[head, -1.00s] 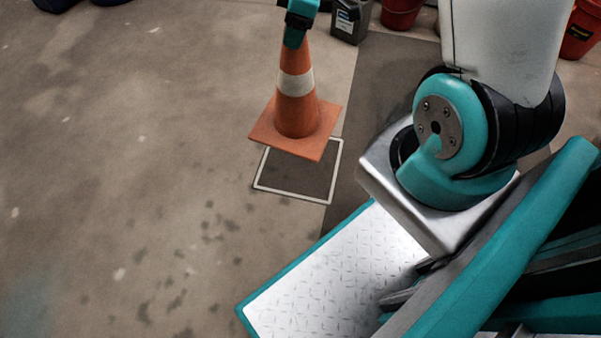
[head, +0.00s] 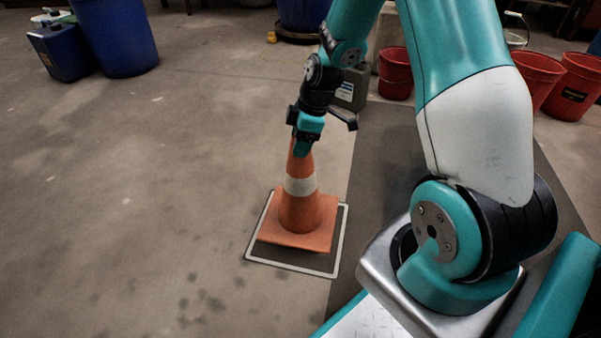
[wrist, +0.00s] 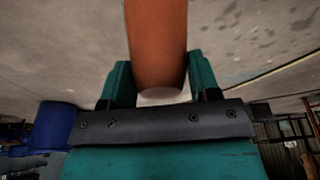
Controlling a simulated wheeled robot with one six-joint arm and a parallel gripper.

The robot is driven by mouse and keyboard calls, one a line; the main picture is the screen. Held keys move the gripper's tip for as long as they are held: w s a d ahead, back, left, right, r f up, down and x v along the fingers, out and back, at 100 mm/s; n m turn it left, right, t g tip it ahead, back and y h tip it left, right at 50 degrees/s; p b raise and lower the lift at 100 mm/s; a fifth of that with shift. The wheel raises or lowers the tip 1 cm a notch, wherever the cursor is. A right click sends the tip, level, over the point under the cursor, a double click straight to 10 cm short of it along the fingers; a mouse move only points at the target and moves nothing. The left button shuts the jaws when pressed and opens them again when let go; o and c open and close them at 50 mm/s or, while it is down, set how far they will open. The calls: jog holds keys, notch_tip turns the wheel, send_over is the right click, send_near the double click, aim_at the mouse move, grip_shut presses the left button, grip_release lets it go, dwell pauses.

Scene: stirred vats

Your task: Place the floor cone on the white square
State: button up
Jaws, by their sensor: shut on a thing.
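The orange floor cone (head: 299,212) has a white band and a square orange base, and is upright. My gripper (head: 303,148) is shut on its top from above. In the wrist view the two teal fingers of my gripper (wrist: 160,80) stand on either side of the orange cone (wrist: 157,40). The white square (head: 290,267) is a painted outline on the floor. The cone's base appears over it, nearer its far edge, with a strip of floor showing inside the near edge. I cannot tell whether the base touches the floor or hangs slightly above it.
A grey canister (head: 350,90) and a red bucket (head: 396,72) stand behind my gripper. More red buckets (head: 574,86) are at the right. A blue barrel (head: 115,35) and blue canister (head: 62,52) stand at the far left. The floor left of the square is clear.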

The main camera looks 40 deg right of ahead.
aim_at(301, 160)
notch_tip(301, 160, down, 6)
jog(key=b, duration=0.3)
jog(key=shift+f, duration=0.25)
jog(key=shift+r, duration=0.1)
jog(key=o, duration=1.5)
jog(key=shift+c, duration=0.2)
